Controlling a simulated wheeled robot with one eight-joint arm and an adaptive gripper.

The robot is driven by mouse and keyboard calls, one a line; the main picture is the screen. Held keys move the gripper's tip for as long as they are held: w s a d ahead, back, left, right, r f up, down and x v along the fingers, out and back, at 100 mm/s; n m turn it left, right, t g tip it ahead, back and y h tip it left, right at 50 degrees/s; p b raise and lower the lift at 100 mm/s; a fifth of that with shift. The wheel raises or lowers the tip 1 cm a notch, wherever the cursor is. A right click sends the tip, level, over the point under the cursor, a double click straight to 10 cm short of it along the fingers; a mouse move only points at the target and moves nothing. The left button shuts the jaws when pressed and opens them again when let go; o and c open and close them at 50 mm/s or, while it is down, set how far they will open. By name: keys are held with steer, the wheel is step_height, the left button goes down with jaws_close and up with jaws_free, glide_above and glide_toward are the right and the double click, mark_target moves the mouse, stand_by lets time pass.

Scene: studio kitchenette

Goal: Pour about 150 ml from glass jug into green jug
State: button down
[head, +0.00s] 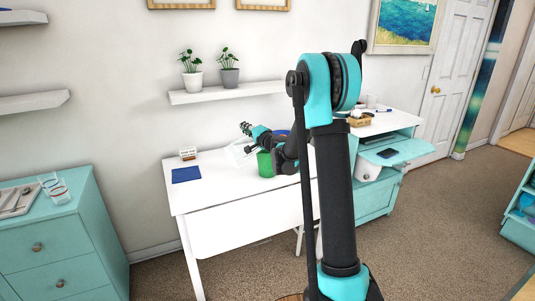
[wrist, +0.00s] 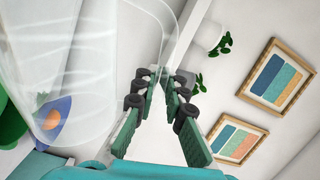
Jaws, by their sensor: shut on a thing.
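The green jug (head: 265,164) stands upright on the white desk in the head view. The clear glass jug (head: 241,150) is just left of it and looks tilted. My gripper (head: 246,129) is shut on the glass jug, above and to the left of the green jug. In the wrist view the glass jug (wrist: 85,60) fills the upper left, beside my gripper fingers (wrist: 155,76). A green shape, probably the green jug (wrist: 8,125), shows at the left edge. I cannot make out any liquid level or stream. My arm hides part of the desk behind the green jug.
The white desk (head: 225,205) holds a blue cloth or book (head: 186,174) and a small card box (head: 188,154) at left. A shelf (head: 225,93) with two potted plants hangs above. Two drinking glasses (head: 55,190) stand on the teal dresser (head: 50,235).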

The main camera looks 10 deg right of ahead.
mark_target(236, 143)
steer(key=a+f+n, duration=0.1)
steer(key=s+a+f+n, duration=0.1)
steer(key=a+f+n, duration=0.1)
steer(key=shift+s+f, duration=0.1)
steer(key=shift+s, duration=0.25)
steer(key=shift+s+a+f+n, duration=0.2)
steer(key=shift+a+f+n, duration=0.1)
steer(key=shift+f+n, duration=0.45)
stand_by(1.3)
steer(key=shift+s+a+f+n, duration=0.2)
steer(key=shift+a+f+n, duration=0.1)
steer(key=shift+f+n, duration=0.2)
steer(key=s+a+f+n+b, duration=0.1)
steer(key=s+a+f+n, duration=0.2)
steer(key=a+f+n, duration=0.3)
steer(key=shift+s+a+f+n, duration=0.35)
steer(key=shift+s+f+n, duration=0.05)
steer(key=shift+f+n, duration=1.45)
steer(key=shift+r, duration=0.15)
